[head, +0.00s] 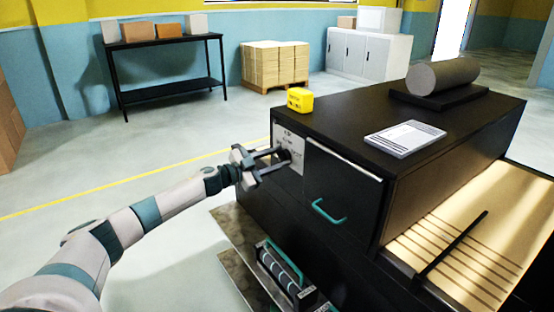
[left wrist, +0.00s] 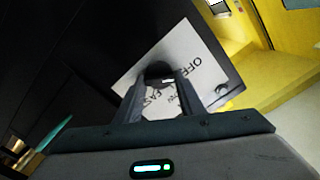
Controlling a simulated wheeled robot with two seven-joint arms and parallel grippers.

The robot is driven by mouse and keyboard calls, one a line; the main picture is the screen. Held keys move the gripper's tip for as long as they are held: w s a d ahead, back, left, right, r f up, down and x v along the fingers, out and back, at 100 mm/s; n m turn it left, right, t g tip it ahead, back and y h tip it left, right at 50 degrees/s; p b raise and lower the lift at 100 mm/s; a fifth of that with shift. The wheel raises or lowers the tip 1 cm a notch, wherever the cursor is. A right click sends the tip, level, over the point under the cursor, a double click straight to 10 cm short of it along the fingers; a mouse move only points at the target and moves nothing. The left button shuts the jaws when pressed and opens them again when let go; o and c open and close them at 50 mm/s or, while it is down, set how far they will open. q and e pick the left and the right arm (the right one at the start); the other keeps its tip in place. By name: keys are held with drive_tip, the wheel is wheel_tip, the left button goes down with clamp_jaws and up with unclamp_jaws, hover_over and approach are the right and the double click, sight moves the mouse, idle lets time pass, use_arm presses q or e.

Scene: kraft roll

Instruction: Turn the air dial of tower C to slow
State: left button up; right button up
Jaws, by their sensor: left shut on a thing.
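The air dial is a dark round knob (left wrist: 160,75) on a pale label plate with printed words; OFF and FAST can be read in the left wrist view. The plate (head: 290,138) is on the front of the black cabinet (head: 345,150), left of a drawer with a teal handle (head: 328,211). My left gripper (head: 284,157) is shut on the dial, with a finger on each side of it. The dial's pointer and exact setting cannot be made out. No tower letter is readable. My right gripper is not in view.
On the cabinet top are a yellow box (head: 300,99), a white pad (head: 405,138) and a grey roll (head: 442,74). Below the drawer is a rack with a roller (head: 283,272). A black table (head: 168,47) stands far left.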

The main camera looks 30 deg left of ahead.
use_arm(q)
drive_tip(key=m, duration=0.2)
drive_tip(key=m+b, duration=0.1)
drive_tip(key=m, duration=0.1)
drive_tip(key=m+b, duration=0.1)
drive_tip(key=m, duration=0.1)
drive_tip(key=shift+d+f, duration=0.1)
drive_tip(key=shift+f, duration=0.15)
drive_tip(key=m+b, duration=0.2)
drive_tip(key=m, duration=0.3)
idle(0.4)
drive_tip(key=o, duration=1)
drive_tip(key=shift+o, duration=0.2)
drive_tip(key=shift+s, duration=0.1)
